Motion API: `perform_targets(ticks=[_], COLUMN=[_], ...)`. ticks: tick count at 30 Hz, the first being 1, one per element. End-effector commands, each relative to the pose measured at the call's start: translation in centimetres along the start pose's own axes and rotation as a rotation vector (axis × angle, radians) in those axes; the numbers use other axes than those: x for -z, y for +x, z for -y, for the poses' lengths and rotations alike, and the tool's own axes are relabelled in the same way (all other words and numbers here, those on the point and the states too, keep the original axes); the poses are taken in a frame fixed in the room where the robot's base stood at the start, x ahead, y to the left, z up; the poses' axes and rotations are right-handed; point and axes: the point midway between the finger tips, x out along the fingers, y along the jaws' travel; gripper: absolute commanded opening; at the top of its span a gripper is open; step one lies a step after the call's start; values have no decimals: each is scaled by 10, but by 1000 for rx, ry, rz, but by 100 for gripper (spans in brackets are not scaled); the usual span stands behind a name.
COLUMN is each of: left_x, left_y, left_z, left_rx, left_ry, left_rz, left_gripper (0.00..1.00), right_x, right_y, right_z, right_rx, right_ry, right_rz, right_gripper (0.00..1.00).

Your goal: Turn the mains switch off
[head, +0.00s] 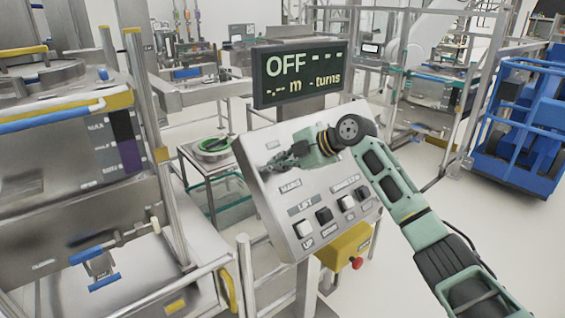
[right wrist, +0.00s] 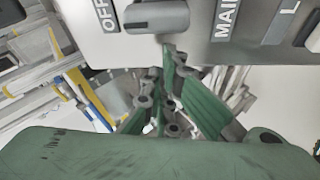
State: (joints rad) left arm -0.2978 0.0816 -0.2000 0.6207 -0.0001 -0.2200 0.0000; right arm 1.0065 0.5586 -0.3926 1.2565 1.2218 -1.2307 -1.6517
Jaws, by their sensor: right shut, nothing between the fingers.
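The tilted grey control panel (head: 318,215) stands on a post in the middle of the head view. The mains switch (right wrist: 157,17) is a dark grey bar-shaped knob at the top of the right wrist view, between the OFF label and the MAINS label. Its bar lies with one end toward OFF. My right gripper (head: 277,163) is shut and empty at the panel's upper left, covering the switch in the head view. In the wrist view its fingertips (right wrist: 173,52) are just below the knob; contact is unclear. My left gripper is not in view.
The display (head: 298,74) above the panel reads OFF with dashes. Buttons labelled UP (head: 304,228) and DOWN (head: 324,215) are on the panel's lower part. A red button on a yellow box (head: 340,255) is below. A steel machine (head: 70,190) stands left, a blue cart (head: 525,125) right.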

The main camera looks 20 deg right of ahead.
Motion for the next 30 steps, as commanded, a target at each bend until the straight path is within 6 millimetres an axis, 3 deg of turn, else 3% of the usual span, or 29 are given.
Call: perform_targets(ticks=[2,9,16,30], left_x=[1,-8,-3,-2], left_y=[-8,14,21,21], left_z=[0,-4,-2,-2], left_rx=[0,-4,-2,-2], left_ry=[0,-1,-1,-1], left_rz=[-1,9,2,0], left_gripper=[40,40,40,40], right_x=[20,16,18,19], right_y=[10,-45,-79,-88], right_z=[-2,-1,-4,-5], right_rx=[6,5,7,9], right_ry=[-4,-4,-2,-1], right_rz=[-9,-4,-9,-11], right_gripper=[0,0,0,0])
